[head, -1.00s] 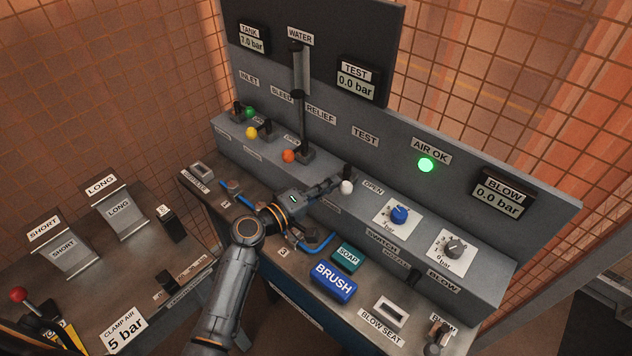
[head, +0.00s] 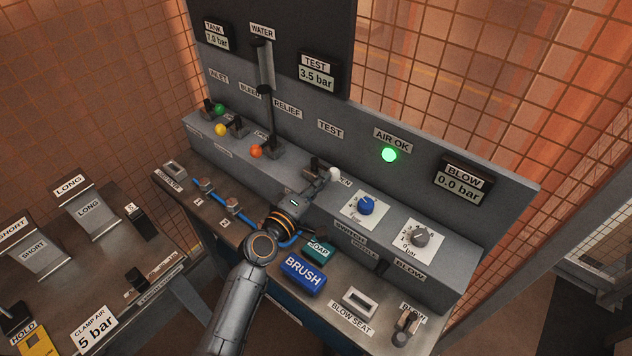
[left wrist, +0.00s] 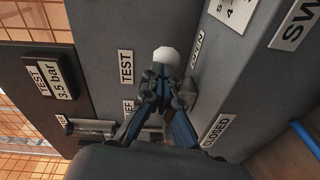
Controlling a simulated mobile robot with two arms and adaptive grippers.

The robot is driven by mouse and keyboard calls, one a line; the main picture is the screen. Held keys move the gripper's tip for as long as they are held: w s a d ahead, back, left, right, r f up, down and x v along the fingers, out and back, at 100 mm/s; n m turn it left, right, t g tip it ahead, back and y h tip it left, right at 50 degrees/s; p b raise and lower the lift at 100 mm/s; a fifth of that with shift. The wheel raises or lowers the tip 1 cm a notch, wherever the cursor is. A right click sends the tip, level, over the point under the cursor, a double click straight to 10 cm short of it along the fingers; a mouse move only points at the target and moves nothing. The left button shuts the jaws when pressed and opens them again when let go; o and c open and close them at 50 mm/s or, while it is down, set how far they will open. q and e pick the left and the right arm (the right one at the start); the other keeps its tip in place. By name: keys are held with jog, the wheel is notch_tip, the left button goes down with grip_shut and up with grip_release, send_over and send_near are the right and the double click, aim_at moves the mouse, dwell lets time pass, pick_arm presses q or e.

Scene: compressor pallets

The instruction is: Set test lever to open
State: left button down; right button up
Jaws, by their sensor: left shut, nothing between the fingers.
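The test lever has a white knob (head: 334,174) and stands on the grey console ledge below the TEST label. The knob lies by the OPEN label (head: 345,181) and covers part of it. In the left wrist view the knob (left wrist: 166,56) is near the OPEN label (left wrist: 197,50) and away from the CLOSED label (left wrist: 217,130). My left gripper (head: 324,181) is shut and empty, its fingertips right at the lever; I cannot tell if they touch. The TEST display (head: 317,77) reads 3.5 bar. My right gripper is not in view.
Green (head: 218,109), yellow (head: 221,130) and orange (head: 257,152) knobs stand left along the ledge. A blue dial (head: 366,206) and a grey dial (head: 422,236) are to the right.

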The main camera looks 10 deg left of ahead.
pick_arm(q)
jog(key=shift+w+d, duration=0.1)
jog(key=shift+d, duration=0.2)
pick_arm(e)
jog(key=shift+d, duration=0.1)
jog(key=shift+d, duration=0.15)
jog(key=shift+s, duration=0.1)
